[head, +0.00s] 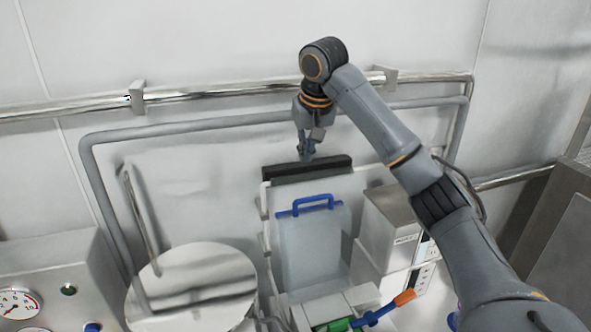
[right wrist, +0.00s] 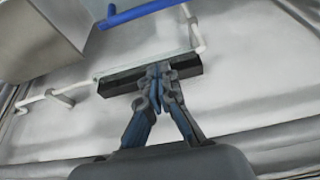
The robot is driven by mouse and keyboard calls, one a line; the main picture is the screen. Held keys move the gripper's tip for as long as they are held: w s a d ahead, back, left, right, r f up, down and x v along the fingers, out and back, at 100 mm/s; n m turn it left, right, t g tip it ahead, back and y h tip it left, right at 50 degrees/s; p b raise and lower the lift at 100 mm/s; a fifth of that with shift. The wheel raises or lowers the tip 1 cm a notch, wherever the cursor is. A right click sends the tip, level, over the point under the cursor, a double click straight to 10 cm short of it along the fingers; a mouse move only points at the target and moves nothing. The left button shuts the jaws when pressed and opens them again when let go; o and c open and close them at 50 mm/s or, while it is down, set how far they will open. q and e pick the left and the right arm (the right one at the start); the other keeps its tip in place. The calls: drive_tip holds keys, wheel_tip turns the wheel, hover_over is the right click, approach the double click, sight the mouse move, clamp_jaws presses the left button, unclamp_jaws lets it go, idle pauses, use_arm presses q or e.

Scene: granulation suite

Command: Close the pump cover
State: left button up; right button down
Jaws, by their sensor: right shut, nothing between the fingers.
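A pale raised frame with a black bar (head: 300,169) along its top edge stands against the back wall; it looks like the pump cover, standing open. The black bar also shows in the right wrist view (right wrist: 120,83). In front of it is a translucent bluish panel or container (head: 312,250) with a blue handle (head: 312,202). My right gripper (head: 307,157) is shut and empty, pointing down at the black bar. In the right wrist view its fingertips (right wrist: 158,72) overlap the bar; I cannot tell whether they touch it. My left gripper is out of view.
A round metal lid (head: 190,288) stands at the left, beside a panel with a gauge (head: 18,303). A grey box (head: 390,225) is on the right. Metal rails (head: 230,91) run along the wall behind. An orange-tipped lever (head: 404,298) is in front.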

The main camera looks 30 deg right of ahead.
sight(307, 210)
drive_tip(key=p+x, duration=0.3)
drive_tip(key=x, duration=0.6)
drive_tip(key=shift+s+d+f+p, duration=0.1)
drive_tip(key=shift+s+f+p, duration=0.1)
drive_tip(key=shift+p, duration=0.2)
drive_tip(key=s+p, duration=0.1)
drive_tip(key=s, duration=0.2)
drive_tip(key=shift+s+a+p, duration=0.15)
drive_tip(key=shift+a+p, duration=0.2)
drive_tip(key=shift+a, duration=0.05)
drive_tip(key=shift+s+a, duration=0.1)
drive_tip(key=shift+s, duration=0.15)
drive_tip(key=shift+f, duration=0.2)
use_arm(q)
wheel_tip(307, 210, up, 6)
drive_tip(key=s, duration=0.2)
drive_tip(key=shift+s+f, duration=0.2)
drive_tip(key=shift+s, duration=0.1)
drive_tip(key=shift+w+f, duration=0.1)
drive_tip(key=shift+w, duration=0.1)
